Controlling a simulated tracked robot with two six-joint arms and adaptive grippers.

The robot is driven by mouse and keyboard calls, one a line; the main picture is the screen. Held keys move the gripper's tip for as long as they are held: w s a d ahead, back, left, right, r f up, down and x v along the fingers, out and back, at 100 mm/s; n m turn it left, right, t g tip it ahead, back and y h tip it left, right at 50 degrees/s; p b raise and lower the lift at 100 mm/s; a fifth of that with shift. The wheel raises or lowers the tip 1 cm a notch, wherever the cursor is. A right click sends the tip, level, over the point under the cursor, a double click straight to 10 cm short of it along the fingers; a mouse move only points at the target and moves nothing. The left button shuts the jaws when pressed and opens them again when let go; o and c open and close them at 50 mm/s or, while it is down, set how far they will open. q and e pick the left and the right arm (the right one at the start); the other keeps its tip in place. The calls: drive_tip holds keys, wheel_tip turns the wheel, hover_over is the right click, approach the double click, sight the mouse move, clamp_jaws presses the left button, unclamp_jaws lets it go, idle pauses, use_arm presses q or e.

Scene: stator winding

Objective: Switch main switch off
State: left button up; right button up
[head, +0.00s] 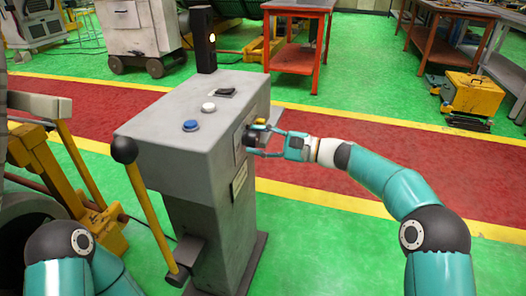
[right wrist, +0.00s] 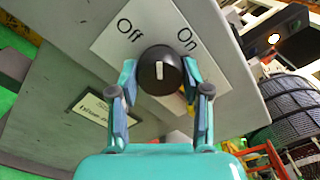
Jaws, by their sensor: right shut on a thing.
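The main switch is a round black knob (head: 249,138) on the right side face of the grey console (head: 190,120). In the right wrist view the knob (right wrist: 160,72) sits on a white plate (right wrist: 150,32) marked "Off" at left and "On" at right. A white mark on the knob points roughly straight up in that view, between the two words. My right gripper (head: 257,142) is shut on the knob, one finger on each side, as the right wrist view also shows (right wrist: 160,85). My left gripper is out of view; only part of that arm shows at the lower left.
The console top has a blue button (head: 190,126), a white button (head: 208,107) and a black switch (head: 227,92). A lever with a black ball (head: 124,149) is at the console's front left. Red tables (head: 300,50) stand farther back.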

drive_tip(key=n+b, duration=0.2)
drive_tip(key=n, duration=0.1)
drive_tip(key=f+n+b, duration=0.1)
drive_tip(key=b, duration=0.1)
drive_tip(key=shift+s+a+n, duration=0.25)
drive_tip(key=shift+a+n, duration=0.15)
drive_tip(key=shift+r+n+b, duration=0.1)
drive_tip(key=shift+n+b, duration=1.15)
drive_tip(key=shift+n, duration=0.25)
drive_tip(key=o, duration=1.1)
drive_tip(key=shift+o, duration=0.3)
drive_tip(key=shift+w+d+r, duration=0.1)
drive_tip(key=shift+r, duration=0.15)
drive_tip(key=shift+d, duration=0.1)
